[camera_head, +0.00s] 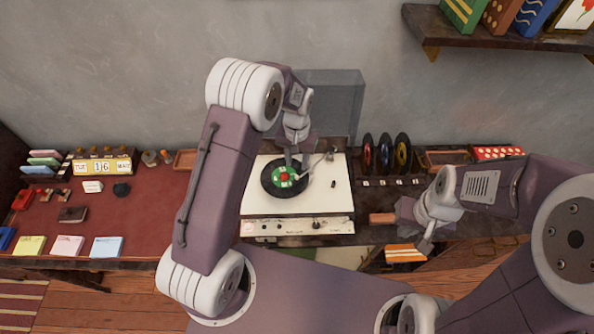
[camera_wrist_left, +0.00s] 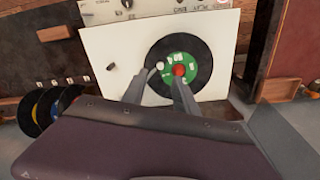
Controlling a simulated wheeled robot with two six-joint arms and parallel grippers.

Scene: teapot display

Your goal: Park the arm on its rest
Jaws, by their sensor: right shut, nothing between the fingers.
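The cream record player (camera_head: 255,208) stands on the table, with a black record (camera_head: 270,187) on it. The record has a green label and a red centre piece (camera_wrist_left: 179,70). The pale tonearm (camera_head: 314,168) reaches from the back right over the record's right side. My left gripper (camera_head: 298,160) points down over this side; in the left wrist view its two fingers (camera_wrist_left: 160,80) are apart. A small pale end, seemingly the tonearm's head, shows near the fingertips; contact cannot be told. The rest is hidden or too small to make out. My right gripper (camera_head: 427,240) is shut and empty, right of the player.
A clear raised lid (camera_head: 335,95) stands behind the player. Upright records (camera_head: 385,153) stand to its right. A red mat (camera_head: 150,205) with cards, a calendar block (camera_head: 102,165) and small items lies left. A shelf (camera_head: 480,35) hangs upper right.

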